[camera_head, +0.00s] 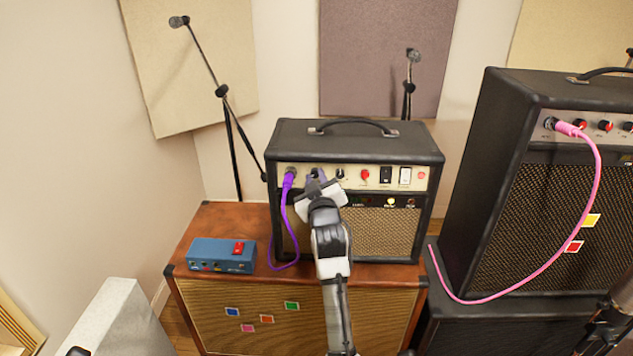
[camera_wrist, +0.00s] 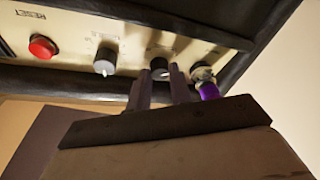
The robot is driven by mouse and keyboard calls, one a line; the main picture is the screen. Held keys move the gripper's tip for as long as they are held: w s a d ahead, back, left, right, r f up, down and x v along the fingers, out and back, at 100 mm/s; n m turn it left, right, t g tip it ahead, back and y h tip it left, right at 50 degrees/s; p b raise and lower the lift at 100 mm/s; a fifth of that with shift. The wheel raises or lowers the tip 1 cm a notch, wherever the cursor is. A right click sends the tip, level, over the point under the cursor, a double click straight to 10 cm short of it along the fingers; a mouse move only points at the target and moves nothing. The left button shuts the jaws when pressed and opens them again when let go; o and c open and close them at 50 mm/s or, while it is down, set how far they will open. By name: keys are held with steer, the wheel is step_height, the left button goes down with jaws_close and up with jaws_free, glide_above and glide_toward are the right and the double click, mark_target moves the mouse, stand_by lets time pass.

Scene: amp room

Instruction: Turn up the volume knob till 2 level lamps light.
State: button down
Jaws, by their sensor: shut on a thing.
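The small black amp (camera_head: 350,140) stands on a wooden cabinet, its cream control panel facing me. My gripper (camera_head: 318,178) is at the left part of this panel. The wrist view shows the panel upside down, with my gripper (camera_wrist: 159,80) shut on a dark knob (camera_wrist: 160,67) beside the purple plug. I cannot read its label. A second knob (camera_head: 340,174) sits to its right in the head view; it also shows in the wrist view (camera_wrist: 104,68). Below the panel, one lamp (camera_head: 390,203) glows yellowish; the small lamps near it look dark or are too small to judge.
A purple cable plug (camera_head: 289,177) sits in the jack close left of my gripper. A red button (camera_head: 365,174) and two switches (camera_head: 395,175) lie right. A blue box (camera_head: 222,256) stands on the cabinet (camera_head: 350,310). A bigger amp (camera_head: 560,200) with a pink cable (camera_head: 597,170) stands right.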

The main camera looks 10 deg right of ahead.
steer(key=m+h, duration=0.1)
steer(key=m, duration=0.2)
steer(key=m+h, duration=0.1)
steer(key=m, duration=0.2)
steer(key=shift+a+f, duration=0.1)
steer(key=shift+a, duration=0.1)
steer(key=shift+m+h, duration=0.3)
steer(key=c, duration=1.5)
jaws_free()
steer(key=shift+c, duration=0.2)
steer(key=b+v, duration=0.3)
steer(key=v, duration=1)
steer(key=shift+s+f+b, duration=0.15)
steer(key=shift+s+b, duration=0.25)
